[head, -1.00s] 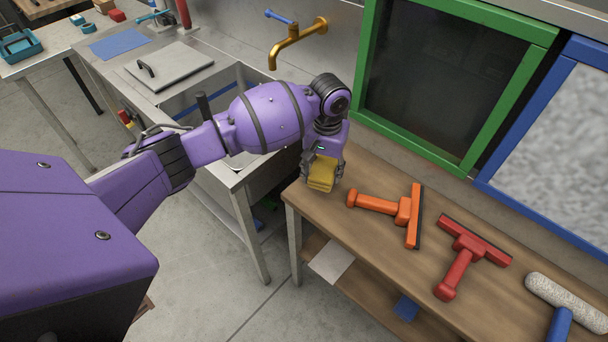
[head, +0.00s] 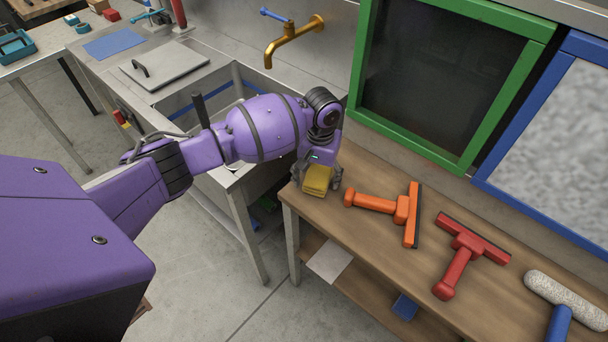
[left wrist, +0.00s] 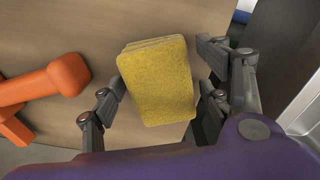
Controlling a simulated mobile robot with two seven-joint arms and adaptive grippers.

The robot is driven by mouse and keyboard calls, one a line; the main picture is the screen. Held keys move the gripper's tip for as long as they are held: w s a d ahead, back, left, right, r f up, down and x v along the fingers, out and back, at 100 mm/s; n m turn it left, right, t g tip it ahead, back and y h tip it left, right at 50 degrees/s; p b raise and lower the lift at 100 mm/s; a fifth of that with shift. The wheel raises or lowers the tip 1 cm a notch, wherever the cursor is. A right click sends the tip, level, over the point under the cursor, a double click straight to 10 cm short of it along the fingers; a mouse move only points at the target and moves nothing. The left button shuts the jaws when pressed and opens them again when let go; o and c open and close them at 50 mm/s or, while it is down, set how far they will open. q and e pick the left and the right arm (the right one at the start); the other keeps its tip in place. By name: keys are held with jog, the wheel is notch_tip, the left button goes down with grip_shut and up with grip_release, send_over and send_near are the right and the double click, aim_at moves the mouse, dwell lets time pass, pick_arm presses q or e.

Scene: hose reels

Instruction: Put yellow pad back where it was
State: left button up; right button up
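The yellow pad (head: 316,181) lies at the left end of the wooden table (head: 345,240), close to its edge. It also shows in the left wrist view (left wrist: 158,82) as a thick yellow block. In the left wrist view the fingers stand spread, with a small gap to the pad on the right side; on the left side the finger is very near or touching. My right gripper is not in view.
An orange squeegee (head: 400,207) lies just right of the pad, then a red squeegee (head: 462,254) and a roller (head: 565,300). A sink with a brass tap (head: 292,38) stands to the left. Green and blue frames (head: 445,150) lean behind the table.

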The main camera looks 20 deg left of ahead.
aim_at(318, 175)
pick_arm(q)
notch_tip(318, 175, up, 12)
jog(key=p, duration=0.1)
jog(key=shift+r, duration=0.2)
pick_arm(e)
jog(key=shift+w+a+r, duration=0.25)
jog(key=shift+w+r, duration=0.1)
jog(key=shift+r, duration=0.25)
pick_arm(q)
jog(key=shift+d, duration=0.1)
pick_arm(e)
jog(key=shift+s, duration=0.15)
